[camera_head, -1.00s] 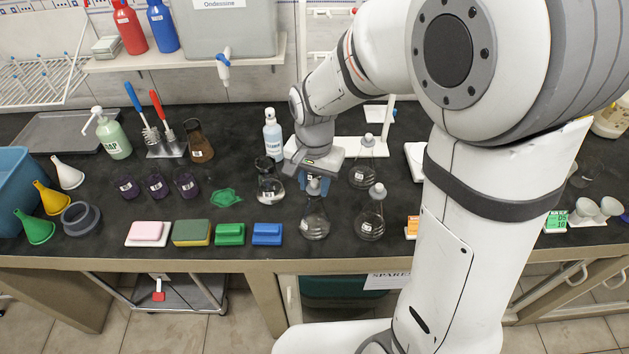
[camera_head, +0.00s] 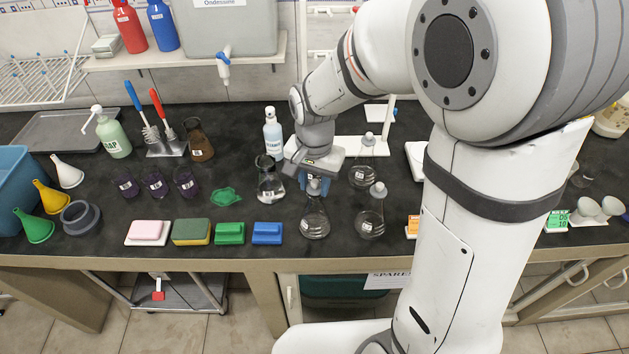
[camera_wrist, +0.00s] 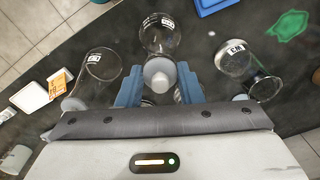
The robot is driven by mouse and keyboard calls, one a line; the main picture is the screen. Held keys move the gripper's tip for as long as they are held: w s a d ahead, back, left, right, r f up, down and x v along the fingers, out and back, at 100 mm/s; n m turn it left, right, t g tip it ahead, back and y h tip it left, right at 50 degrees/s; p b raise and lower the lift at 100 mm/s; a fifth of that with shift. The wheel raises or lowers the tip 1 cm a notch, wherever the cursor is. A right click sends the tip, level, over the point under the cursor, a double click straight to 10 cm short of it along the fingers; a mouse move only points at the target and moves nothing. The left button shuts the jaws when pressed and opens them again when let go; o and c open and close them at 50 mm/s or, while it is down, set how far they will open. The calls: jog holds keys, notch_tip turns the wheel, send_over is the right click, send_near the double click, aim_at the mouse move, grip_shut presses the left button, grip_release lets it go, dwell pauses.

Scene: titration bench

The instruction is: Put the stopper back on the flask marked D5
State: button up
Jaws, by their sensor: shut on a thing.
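My gripper (camera_head: 316,187) is above a clear conical flask (camera_head: 315,222) near the bench's front edge. In the wrist view my gripper's blue fingers (camera_wrist: 159,92) are shut on a grey stopper (camera_wrist: 158,72), which is in line with the flask's (camera_wrist: 160,36) neck. I cannot tell whether the stopper is seated in the neck or just above it. The flask stands upright with a small white label that I cannot read surely. A similar stoppered flask (camera_head: 369,222) stands to its right.
A stoppered flask (camera_head: 361,174) stands behind, and an open labelled flask (camera_head: 269,188) stands left. A blue sponge block (camera_head: 267,233) lies front left. A white stand base (camera_head: 345,149) is behind my gripper. A green crumpled piece (camera_head: 226,197) lies further left.

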jog(key=o, duration=1.5)
jog(key=shift+r, duration=0.1)
jog(key=shift+r+p, duration=2.6)
jog(key=shift+r, duration=0.85)
jog(key=shift+c, duration=0.6)
grip_shut()
jog(key=shift+f, duration=0.2)
